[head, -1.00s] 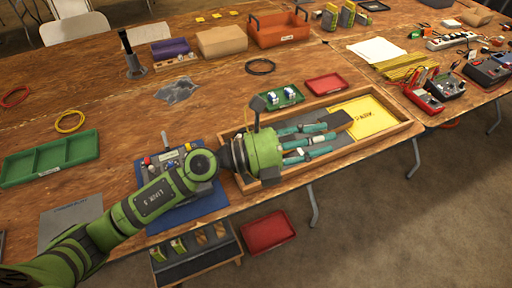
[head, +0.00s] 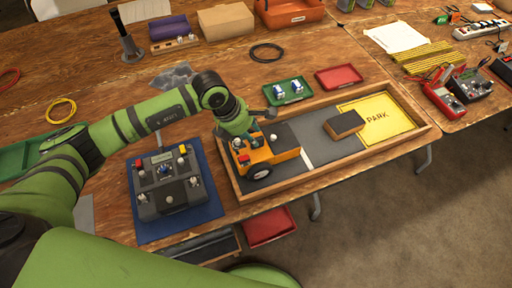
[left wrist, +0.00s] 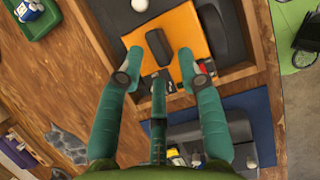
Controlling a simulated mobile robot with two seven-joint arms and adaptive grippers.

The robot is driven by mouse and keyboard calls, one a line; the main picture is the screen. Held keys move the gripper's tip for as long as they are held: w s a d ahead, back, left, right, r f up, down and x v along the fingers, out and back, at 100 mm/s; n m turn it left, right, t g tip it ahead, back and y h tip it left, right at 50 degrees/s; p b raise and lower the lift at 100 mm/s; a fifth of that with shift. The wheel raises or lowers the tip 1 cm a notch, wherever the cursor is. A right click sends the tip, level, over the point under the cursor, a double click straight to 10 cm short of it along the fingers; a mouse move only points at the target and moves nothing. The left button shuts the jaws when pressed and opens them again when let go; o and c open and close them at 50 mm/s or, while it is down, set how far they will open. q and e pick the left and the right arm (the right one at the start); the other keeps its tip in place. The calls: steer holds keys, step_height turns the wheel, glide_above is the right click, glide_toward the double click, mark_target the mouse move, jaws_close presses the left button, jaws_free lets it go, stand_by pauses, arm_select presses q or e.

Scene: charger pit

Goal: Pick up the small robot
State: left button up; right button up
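The small robot (head: 282,148), an orange wheeled body with a dark wheel at its front left corner, sits at the left end of a wooden-rimmed tray (head: 300,190). My left gripper (head: 242,146) is at its left end, pointing down, and covers part of it. In the left wrist view, the small robot's orange top (left wrist: 178,38) with a dark bar lies just beyond the spread teal fingers of my left gripper (left wrist: 160,70). The fingers are open with nothing between them; contact cannot be told. My right gripper is not in view.
The tray also holds a brown-and-dark block (head: 344,124) and a yellow PARK pad (head: 378,118). A grey control box (head: 168,184) stands on a blue mat (head: 207,208) left of the tray. Green (head: 289,91) and red (head: 339,77) trays lie behind it.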

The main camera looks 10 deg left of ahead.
mark_target(255, 138)
arm_select(q)
steer(key=x, duration=0.2)
steer(key=shift+w+d+f+p, duration=0.1)
steer(key=shift+w+f+p, duration=0.2)
steer(key=shift+f+p, duration=0.1)
steer(key=shift+w+d+f, duration=0.2)
steer(key=shift+f, duration=0.4)
jaws_close()
steer(key=shift+w+r, duration=0.15)
steer(key=shift+r, duration=0.15)
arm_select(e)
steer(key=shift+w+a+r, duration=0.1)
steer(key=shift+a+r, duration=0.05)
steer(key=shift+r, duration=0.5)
